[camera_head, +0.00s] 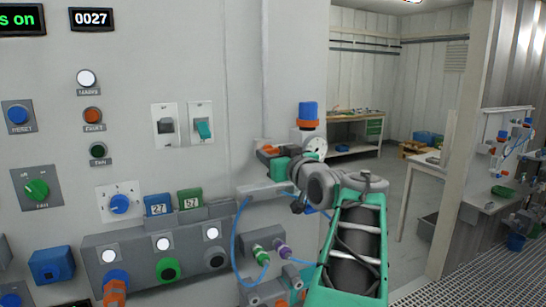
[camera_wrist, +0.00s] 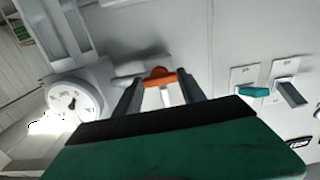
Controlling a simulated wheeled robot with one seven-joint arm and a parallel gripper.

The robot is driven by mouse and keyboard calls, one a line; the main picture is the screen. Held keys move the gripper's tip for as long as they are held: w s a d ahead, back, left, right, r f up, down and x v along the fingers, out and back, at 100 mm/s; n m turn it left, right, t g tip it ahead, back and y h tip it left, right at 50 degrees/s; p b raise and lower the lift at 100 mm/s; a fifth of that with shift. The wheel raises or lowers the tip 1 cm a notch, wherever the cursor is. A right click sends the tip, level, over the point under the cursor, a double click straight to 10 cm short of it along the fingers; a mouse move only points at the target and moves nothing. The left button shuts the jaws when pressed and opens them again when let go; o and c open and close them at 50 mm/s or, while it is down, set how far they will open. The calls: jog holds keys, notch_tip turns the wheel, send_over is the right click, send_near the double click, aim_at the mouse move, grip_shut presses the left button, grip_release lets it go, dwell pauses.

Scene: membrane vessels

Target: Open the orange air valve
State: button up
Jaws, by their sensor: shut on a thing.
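The orange air valve (camera_head: 269,149) sits on the grey wall panel, left of the pressure gauge, and is partly hidden by my gripper. Its orange handle (camera_wrist: 160,75) shows between my two dark fingers in the wrist view, with a pale stem below it. My gripper (camera_head: 276,157) reaches it from the lower right, and in the wrist view (camera_wrist: 160,84) it is shut on the handle. The exact contact and the handle's angle are hard to make out.
A round white gauge (camera_wrist: 75,101) stands close beside the valve. A blue and orange fitting (camera_head: 307,115) rises above it. A teal wall switch (camera_head: 203,129) is to the left. Blue hoses (camera_head: 240,233) hang below. Open floor (camera_head: 402,190) lies to the right.

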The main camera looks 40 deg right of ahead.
jog(key=n+b, duration=0.3)
jog(key=b, duration=0.2)
jog(key=n+b, duration=0.4)
jog(key=b, duration=0.1)
jog(key=n+b, duration=0.4)
jog(key=b, duration=0.1)
jog(key=shift+f, duration=0.25)
jog(key=n+b, duration=0.1)
jog(key=n, duration=0.1)
jog(key=n+b, duration=0.1)
jog(key=n, duration=0.1)
jog(key=shift+r+n, duration=0.2)
jog(key=shift+n, duration=0.1)
jog(key=o, duration=1.4)
jog(key=shift+c, duration=0.2)
